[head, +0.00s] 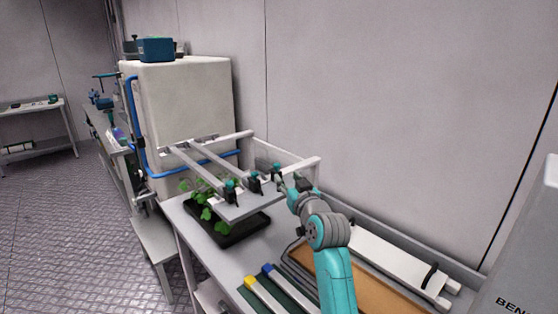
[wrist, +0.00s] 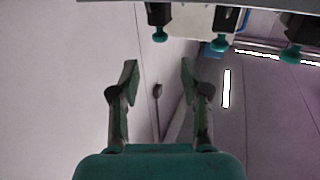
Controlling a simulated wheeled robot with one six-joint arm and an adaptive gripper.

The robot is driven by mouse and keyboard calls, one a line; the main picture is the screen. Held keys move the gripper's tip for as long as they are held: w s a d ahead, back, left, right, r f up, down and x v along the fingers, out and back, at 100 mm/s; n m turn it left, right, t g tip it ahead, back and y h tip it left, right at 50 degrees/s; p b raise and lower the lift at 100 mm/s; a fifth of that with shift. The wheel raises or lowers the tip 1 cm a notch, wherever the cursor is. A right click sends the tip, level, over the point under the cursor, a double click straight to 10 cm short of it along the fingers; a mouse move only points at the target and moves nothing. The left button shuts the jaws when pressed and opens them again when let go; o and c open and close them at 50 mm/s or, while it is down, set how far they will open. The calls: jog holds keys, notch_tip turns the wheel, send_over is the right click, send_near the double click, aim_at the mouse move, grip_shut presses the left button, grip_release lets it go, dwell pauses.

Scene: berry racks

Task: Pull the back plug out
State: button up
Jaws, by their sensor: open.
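Three dark plugs with teal knobs sit in a row along the front edge of a pale plate on a rack frame. The back plug (head: 277,172) is the one nearest the wall. The middle plug (head: 255,183) and front plug (head: 231,190) stand nearer the aisle. My gripper (head: 284,186) is close beside the back plug. In the wrist view my gripper (wrist: 158,75) is open, with nothing between its fingers. A teal-knobbed plug (wrist: 160,34) lies straight ahead of the gap, apart from the fingers; it appears to be the back one.
The rack's pale plate (head: 240,207) overhangs a black tray (head: 232,238) with a green plant. A large white tank (head: 190,100) with blue tubing stands behind. The wall is close on the right. A brown board (head: 360,285) and a white bar (head: 385,262) lie on the bench.

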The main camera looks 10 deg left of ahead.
aim_at(278, 166)
jog(key=x, duration=1)
jog(key=shift+w+a, duration=0.1)
jog(key=shift+w, duration=0.1)
grip_shut()
